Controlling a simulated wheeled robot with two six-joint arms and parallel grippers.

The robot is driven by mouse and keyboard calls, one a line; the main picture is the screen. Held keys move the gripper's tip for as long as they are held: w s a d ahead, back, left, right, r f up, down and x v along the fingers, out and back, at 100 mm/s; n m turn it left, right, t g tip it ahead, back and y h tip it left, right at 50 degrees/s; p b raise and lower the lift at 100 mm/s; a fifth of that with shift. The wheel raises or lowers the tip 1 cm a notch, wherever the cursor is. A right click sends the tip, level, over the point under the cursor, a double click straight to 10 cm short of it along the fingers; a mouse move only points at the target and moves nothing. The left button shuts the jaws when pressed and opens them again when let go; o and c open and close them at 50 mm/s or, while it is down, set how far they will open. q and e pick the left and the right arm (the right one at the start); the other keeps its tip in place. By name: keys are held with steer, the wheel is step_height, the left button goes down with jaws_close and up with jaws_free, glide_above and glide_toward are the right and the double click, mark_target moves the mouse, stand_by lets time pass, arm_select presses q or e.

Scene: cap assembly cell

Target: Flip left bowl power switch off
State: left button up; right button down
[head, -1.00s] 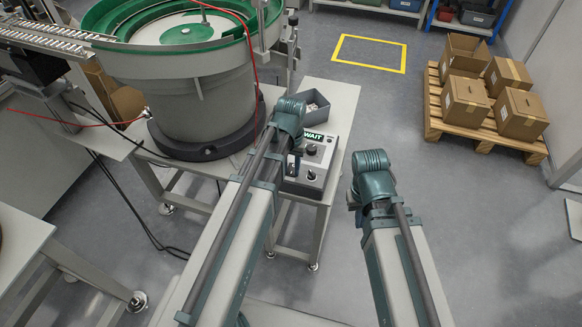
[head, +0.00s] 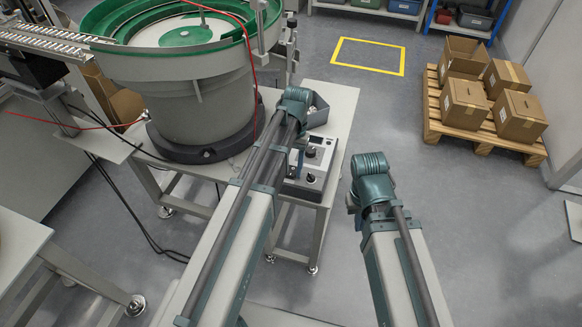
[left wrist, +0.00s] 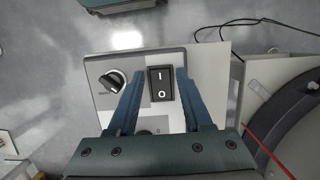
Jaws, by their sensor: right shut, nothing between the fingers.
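The power switch (left wrist: 160,83) is a black rocker marked I and O on a light panel in the left wrist view. I cannot tell which side is pressed in. My left gripper (left wrist: 160,76) is open, with one blue finger on each side of the switch in that view; contact is not clear. In the head view the control box (head: 318,160) stands on the bench beside the bowl feeder (head: 200,95), and my left arm hides part of it, including the switch. My right gripper (head: 352,202) is mostly hidden by its wrist, shut and empty, right of the bench.
A black selector knob (left wrist: 112,80) sits left of the switch, and another control shows partly between the fingers. A grey bin (head: 319,112) stands behind the control box. Cartons on a pallet (head: 485,135) are far right. The floor between is clear.

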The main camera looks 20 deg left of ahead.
mark_target(295, 167)
arm_select(q)
steer(key=shift+o, duration=0.5)
steer(key=shift+r, duration=0.1)
steer(key=p+v, duration=1.3)
steer(key=shift+r, duration=0.25)
steer(key=s+d+m+t+p, duration=0.1)
steer(key=s+d, duration=0.4)
steer(key=s, duration=0.3)
steer(key=s+d+r+m+t+y+p, duration=0.1)
steer(key=s+d+m, duration=0.1)
steer(key=s+d, duration=0.3)
steer(key=s, duration=0.3)
steer(key=shift+s+t, duration=0.35)
steer(key=shift+t, duration=0.05)
